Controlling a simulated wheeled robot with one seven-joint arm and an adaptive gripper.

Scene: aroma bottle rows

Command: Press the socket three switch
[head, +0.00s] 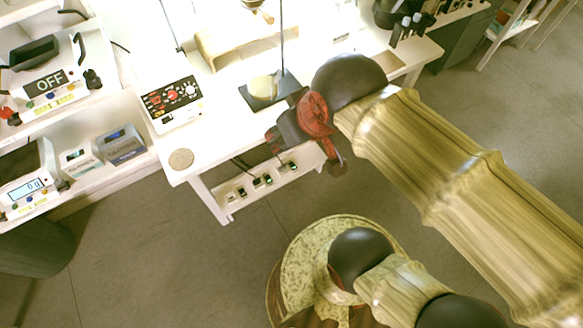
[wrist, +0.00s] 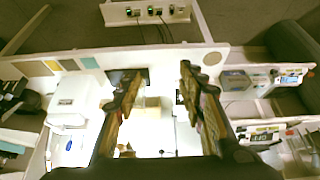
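A white power strip (head: 232,203) with several sockets, dark plugs and small green lights is fixed low under the front edge of the white table. It also shows at the top of the wrist view (wrist: 118,14). I cannot tell which switch belongs to socket three; the switches are too small to make out. My gripper (head: 305,152) is above and to the right of the strip in the head view, near the table edge. In the wrist view my gripper (wrist: 155,74) has its two fingers spread wide, with nothing between them, apart from the strip.
Scales and boxes (head: 120,146) stand on shelves at the left. Floor before the strip is clear.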

